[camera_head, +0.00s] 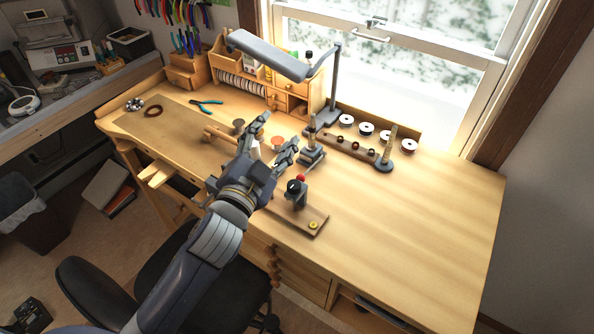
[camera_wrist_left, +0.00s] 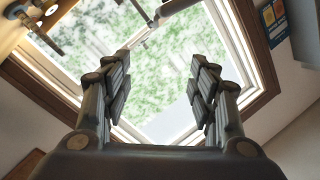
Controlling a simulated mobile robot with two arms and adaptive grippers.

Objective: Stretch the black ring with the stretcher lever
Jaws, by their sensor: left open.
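A small dark stretcher (camera_head: 312,157) with an upright post stands near the middle of the bench, just right of my left gripper. A lever with a red ball end (camera_head: 300,178) shows below it; which device it belongs to is unclear. Several small dark rings (camera_head: 355,145) sit along a wooden bar; I cannot tell which is the black ring. My left gripper (camera_head: 281,129) is over the bench, open and empty, left of the stretcher. In the left wrist view its fingers (camera_wrist_left: 160,75) are spread, with only the window beyond. My right gripper is out of view.
A dark press on a wooden base (camera_head: 317,222) stands in front, close to my left arm. A tapered mandrel (camera_head: 388,150) and white spools (camera_head: 366,128) stand behind right. A lamp (camera_head: 270,55) overhangs the back. The bench's right side (camera_head: 440,220) is clear.

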